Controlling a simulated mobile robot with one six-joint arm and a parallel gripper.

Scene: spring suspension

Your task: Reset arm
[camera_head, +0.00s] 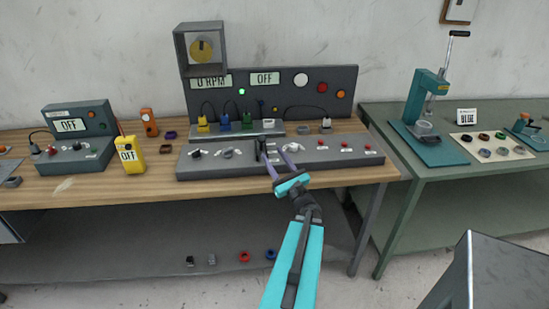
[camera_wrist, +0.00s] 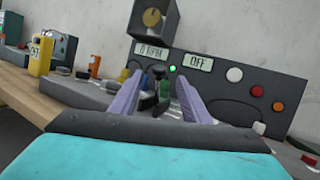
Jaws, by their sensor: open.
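My gripper (camera_head: 275,160) is at the end of my teal arm, reaching over the front part of the grey control console (camera_head: 205,168) on the wooden bench. In the wrist view the two purple fingers of my gripper (camera_wrist: 160,105) stand apart with a gap between them. A dark upright lever-like part (camera_wrist: 148,101) shows in that gap, apart from the fingers as far as I can tell. The console's back panel (camera_head: 290,103) carries displays reading "0 RPM" (camera_head: 211,82) and "OFF" (camera_head: 265,78), and a lit green lamp (camera_head: 242,91).
A yellow meter (camera_head: 130,154) and a grey unit (camera_head: 78,134), both reading "OFF", stand on the left of the bench. A dial box (camera_head: 200,49) sits above the panel. A green bench (camera_head: 400,170) at right bears a teal press (camera_head: 425,97). Several small parts lie on the lower shelf.

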